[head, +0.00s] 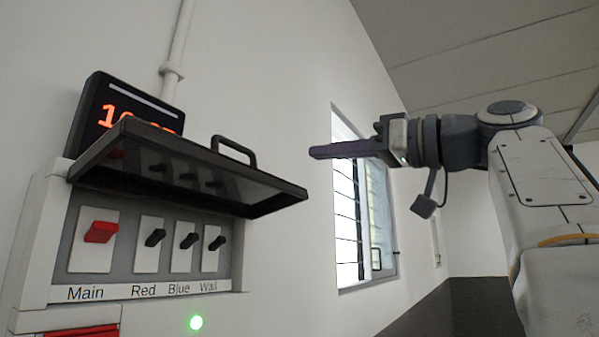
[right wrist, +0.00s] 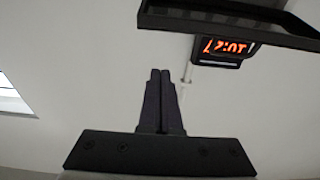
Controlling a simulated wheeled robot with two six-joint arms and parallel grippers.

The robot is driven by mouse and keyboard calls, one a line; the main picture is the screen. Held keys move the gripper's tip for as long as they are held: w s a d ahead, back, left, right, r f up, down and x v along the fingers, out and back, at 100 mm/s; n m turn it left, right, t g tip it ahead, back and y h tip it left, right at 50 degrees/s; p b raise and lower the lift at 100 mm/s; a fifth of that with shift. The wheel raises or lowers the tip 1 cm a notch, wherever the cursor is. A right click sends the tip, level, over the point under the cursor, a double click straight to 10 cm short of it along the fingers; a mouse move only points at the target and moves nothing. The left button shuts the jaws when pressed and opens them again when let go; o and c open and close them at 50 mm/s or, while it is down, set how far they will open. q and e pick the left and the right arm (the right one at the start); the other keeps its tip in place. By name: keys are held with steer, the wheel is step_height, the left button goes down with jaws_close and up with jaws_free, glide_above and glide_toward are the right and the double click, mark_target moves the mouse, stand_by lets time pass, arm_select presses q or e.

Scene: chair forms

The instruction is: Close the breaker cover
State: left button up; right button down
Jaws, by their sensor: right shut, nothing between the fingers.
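The breaker cover (head: 240,182) is a dark-framed, see-through flap with a black handle (head: 233,150) on its upper side. It is hinged at the top of the breaker box (head: 130,291) and stands open, sticking out over the switches. Below it show a red Main switch (head: 101,232) and black Red, Blue and Wall switches. My right gripper (head: 314,153) is shut and empty, to the right of the cover's outer edge and a little above it, apart from it. In the right wrist view the shut fingers (right wrist: 160,75) point up, with the cover's edge (right wrist: 230,14) at the top right. My left gripper is out of view.
A black digital clock (head: 125,108) with orange digits is on the wall behind the cover. A pipe (head: 178,50) runs up the wall. A green light (head: 196,322) glows below the box. A window (head: 350,220) is behind my right arm.

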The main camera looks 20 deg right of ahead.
mark_target(297, 189)
steer(key=p+x, duration=0.2)
steer(key=x, duration=0.3)
steer(key=shift+w+a+r, duration=0.2)
steer(key=shift+a, duration=0.05)
steer(key=shift+w+f, duration=0.1)
steer(key=shift+f, duration=0.85)
steer(key=shift+s+d+f, duration=0.1)
steer(key=shift+f, duration=0.45)
steer(key=shift+s+d+f, duration=0.1)
steer(key=shift+f, duration=0.5)
steer(key=shift+f+b, duration=0.1)
steer(key=shift+b, duration=0.2)
